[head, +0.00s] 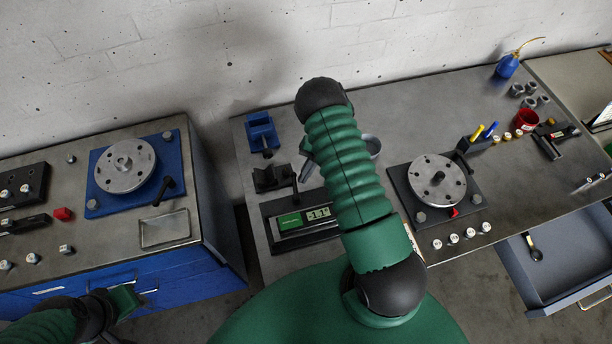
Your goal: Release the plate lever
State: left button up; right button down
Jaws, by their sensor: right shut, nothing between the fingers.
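A silver rotor disc (125,165) lies on a blue plate (95,203) on the left bench, with a black lever (167,186) at the plate's right side. Another silver disc (437,180) sits on a dark plate (478,200) on the right bench, with a black lever-like part (465,158) behind it. I cannot tell which lever the task names. My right gripper (306,160) is mostly hidden behind my green arm, above the bench; it looks shut and empty, apart from both levers. My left gripper (125,300) is low at the left, before the blue cabinet; its fingers are unclear.
A scale with a green display (290,221), a black clamp (272,179) and a blue vise (262,132) stand near my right arm. An open drawer (570,265) juts out at the right. A gap separates the benches.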

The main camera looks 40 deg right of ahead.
jog(key=shift+w+a, duration=0.15)
jog(key=shift+w, duration=0.1)
dwell(0.5)
jog(key=shift+r, duration=0.15)
jog(key=b+v, duration=0.3)
jog(key=v, duration=1.3)
jog(key=shift+d+r, duration=0.15)
jog(key=shift+d, duration=0.15)
